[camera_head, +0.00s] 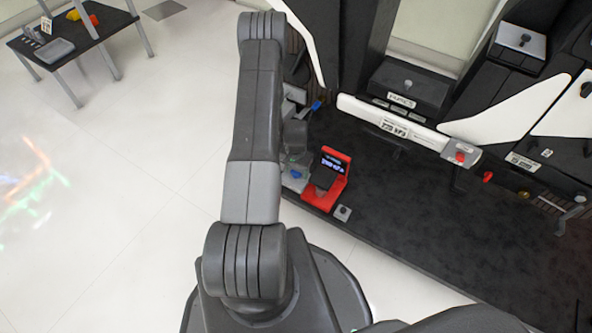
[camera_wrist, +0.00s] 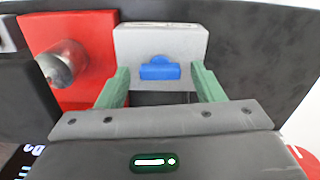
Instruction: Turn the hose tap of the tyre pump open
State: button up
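The tyre pump (camera_head: 335,187) is a red unit with a lit dark display on the bench in the head view. Its red body (camera_wrist: 92,32) fills the upper left of the wrist view. The blue hose tap (camera_wrist: 160,70) sits on a light grey block (camera_wrist: 190,38) beside the red body; its handle lies crosswise in the wrist view. The tap also shows as a small blue spot (camera_head: 297,174) in the head view. My gripper (camera_wrist: 162,84) is open, its two green fingers either side of the tap with gaps. I cannot tell the tap's depth between them.
A metal knob (camera_wrist: 62,65) sticks out of the red body, left of my left finger. A white bar (camera_head: 395,125) runs behind on the dark bench (camera_head: 440,210). A side table (camera_head: 85,40) stands far left.

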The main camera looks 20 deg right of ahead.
aim_at(296, 172)
jog(key=c, duration=0.9)
jog(key=shift+m+b, duration=0.45)
jog(key=shift+m, duration=0.25)
jog(key=o, duration=1)
notch_tip(296, 172, up, 14)
jog(key=p, duration=0.3)
jog(key=shift+p, duration=0.4)
jog(key=shift+f, duration=0.1)
